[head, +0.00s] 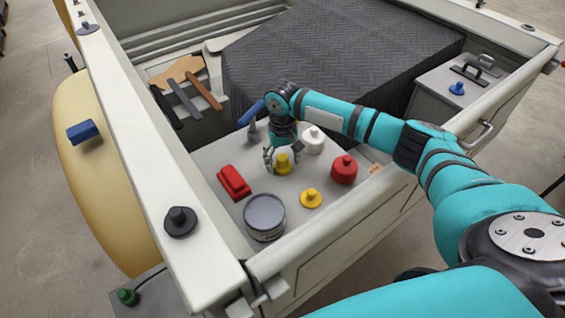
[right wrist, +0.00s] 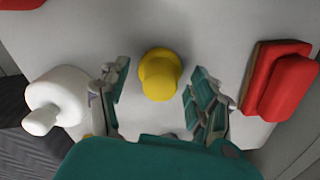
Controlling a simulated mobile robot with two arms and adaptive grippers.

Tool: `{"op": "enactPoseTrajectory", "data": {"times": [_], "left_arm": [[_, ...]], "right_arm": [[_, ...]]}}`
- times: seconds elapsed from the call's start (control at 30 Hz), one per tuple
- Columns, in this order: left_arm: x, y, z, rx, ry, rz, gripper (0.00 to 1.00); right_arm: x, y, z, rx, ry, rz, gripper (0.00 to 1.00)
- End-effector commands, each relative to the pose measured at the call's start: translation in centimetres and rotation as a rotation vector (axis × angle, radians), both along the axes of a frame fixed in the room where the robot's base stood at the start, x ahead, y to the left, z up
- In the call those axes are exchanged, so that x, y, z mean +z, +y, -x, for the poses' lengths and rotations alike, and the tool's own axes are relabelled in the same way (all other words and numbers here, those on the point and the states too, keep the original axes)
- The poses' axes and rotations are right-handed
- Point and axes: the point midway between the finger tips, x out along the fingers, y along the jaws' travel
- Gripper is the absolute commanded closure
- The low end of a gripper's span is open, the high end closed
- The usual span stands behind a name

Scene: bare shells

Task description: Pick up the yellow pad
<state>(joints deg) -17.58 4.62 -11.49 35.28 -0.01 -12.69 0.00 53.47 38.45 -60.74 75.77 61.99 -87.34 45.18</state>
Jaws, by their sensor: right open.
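A yellow pad with a rounded knob (head: 282,165) stands on the light grey surface in the truck bed. It also shows in the right wrist view (right wrist: 160,75), between and just beyond the fingertips. My right gripper (head: 282,154) points down over it, open and empty, with a finger on either side; I see no contact. A second yellow knobbed piece (head: 311,199) stands nearer the front edge. I cannot tell from shape which yellow one is the pad. My left gripper is out of view.
A white knobbed piece (head: 313,140) and a red block (head: 234,182) flank the gripper. A red knobbed piece (head: 344,170) and a grey tin (head: 265,217) stand nearer. The bed wall (head: 330,237) rises in front. A dark covered box (head: 340,55) lies behind.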

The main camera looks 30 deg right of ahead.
Motion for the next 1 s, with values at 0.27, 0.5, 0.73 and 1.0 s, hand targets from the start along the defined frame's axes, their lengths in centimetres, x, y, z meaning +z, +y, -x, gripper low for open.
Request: {"op": "enactPoseTrajectory", "data": {"times": [0.27, 0.5, 0.73, 1.0], "left_arm": [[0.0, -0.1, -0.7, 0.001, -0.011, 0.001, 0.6], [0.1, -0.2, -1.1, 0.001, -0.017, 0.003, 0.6], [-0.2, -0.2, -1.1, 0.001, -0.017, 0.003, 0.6], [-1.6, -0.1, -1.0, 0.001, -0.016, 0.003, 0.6]], "right_arm": [[0.1, 0.0, 0.0, 0.0, -0.001, 0.0, 0.64], [0.1, 0.0, 0.0, 0.0, 0.0, 0.0, 0.87], [0.5, 0.0, -0.1, 0.0, -0.001, -0.001, 0.92], [5.3, 0.0, -0.1, 0.0, -0.005, -0.001, 0.98]]}}
